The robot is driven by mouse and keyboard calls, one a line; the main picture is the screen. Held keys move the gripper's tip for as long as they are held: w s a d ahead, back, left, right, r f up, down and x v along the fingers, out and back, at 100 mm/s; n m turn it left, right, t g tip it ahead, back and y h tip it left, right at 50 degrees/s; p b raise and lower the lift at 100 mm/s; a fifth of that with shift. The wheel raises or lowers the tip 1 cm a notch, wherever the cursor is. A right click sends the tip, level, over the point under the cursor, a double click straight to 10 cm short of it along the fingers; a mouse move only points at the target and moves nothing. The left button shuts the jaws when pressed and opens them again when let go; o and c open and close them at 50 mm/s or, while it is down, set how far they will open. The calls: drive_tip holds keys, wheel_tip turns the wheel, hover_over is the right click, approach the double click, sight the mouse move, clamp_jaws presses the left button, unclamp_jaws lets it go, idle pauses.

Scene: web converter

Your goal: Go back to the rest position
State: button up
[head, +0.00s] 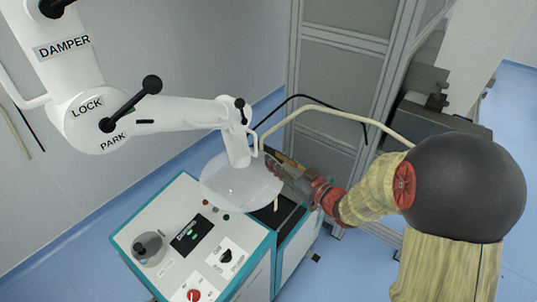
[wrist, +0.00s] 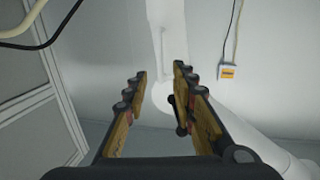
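My gripper (head: 277,163) is in the head view, at the end of my yellow-sleeved arm, beside the clear hood (head: 232,187) of a white jointed extraction arm (head: 180,112). The hood overlaps part of it there. In the wrist view my gripper (wrist: 160,73) has its two fingers apart, with nothing held between them. A white tube of the extraction arm (wrist: 168,35) shows beyond the fingertips. A small black knob or lever (wrist: 180,128) shows near the right finger. I cannot tell whether the fingers touch the hood.
A teal-edged control cabinet (head: 185,245) with knobs and a display stands below the hood. A grey framed cabinet (head: 340,70) stands behind my arm. Pale and black cables (head: 335,112) run close by it. Blue floor (head: 350,268) is open at lower centre.

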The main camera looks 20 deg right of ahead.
drive_tip(key=shift+s+d, duration=0.2)
drive_tip(key=shift+s, duration=0.25)
drive_tip(key=d+f+m+g+h, duration=0.1)
drive_tip(key=d+f+g+h, duration=0.1)
drive_tip(key=d+f+h, duration=0.4)
drive_tip(key=s+d+f+m+g+h+b, duration=0.1)
drive_tip(key=s+d+f+m+g+h, duration=0.25)
drive_tip(key=s+d+f+g, duration=0.55)
drive_tip(key=s+a+r+y+b, duration=0.1)
drive_tip(key=s+a+r+b, duration=0.3)
drive_tip(key=s+a, duration=0.5)
drive_tip(key=s+a+r+y+b, duration=0.1)
drive_tip(key=s+a+r+b, duration=0.3)
drive_tip(key=s+a+r, duration=0.4)
drive_tip(key=shift+s+a+r+t, duration=0.25)
drive_tip(key=shift+s+a+t, duration=0.15)
drive_tip(key=shift+s, duration=0.7)
